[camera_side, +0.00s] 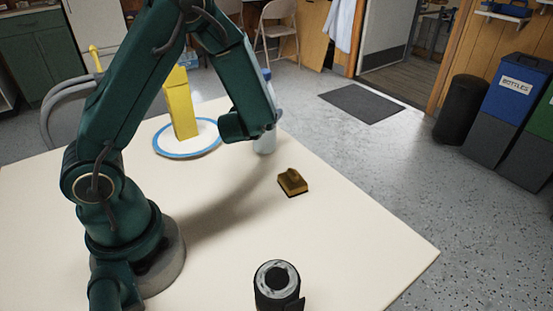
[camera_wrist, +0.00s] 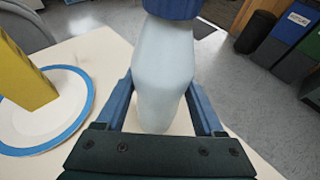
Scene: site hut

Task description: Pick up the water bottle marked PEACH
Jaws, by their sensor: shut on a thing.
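A pale water bottle (camera_side: 265,144) with a blue cap stands upright near the far edge of the table. In the wrist view the same bottle (camera_wrist: 165,65) fills the middle, its blue cap cut off by the top edge. No lettering shows on it, so I cannot read PEACH. My gripper (camera_side: 262,127) is shut on the bottle's body, one blue finger on each side in the wrist view (camera_wrist: 163,92). My gripper hides part of the bottle in the side view. I cannot tell whether its base touches the table.
A yellow upright block (camera_side: 181,105) stands on a white plate with a blue rim (camera_side: 160,150), left of the bottle. A brown brush-like block (camera_side: 292,182) lies to the right. A black cylinder (camera_side: 277,288) stands at the front. The right part of the cream table (camera_side: 370,235) is clear.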

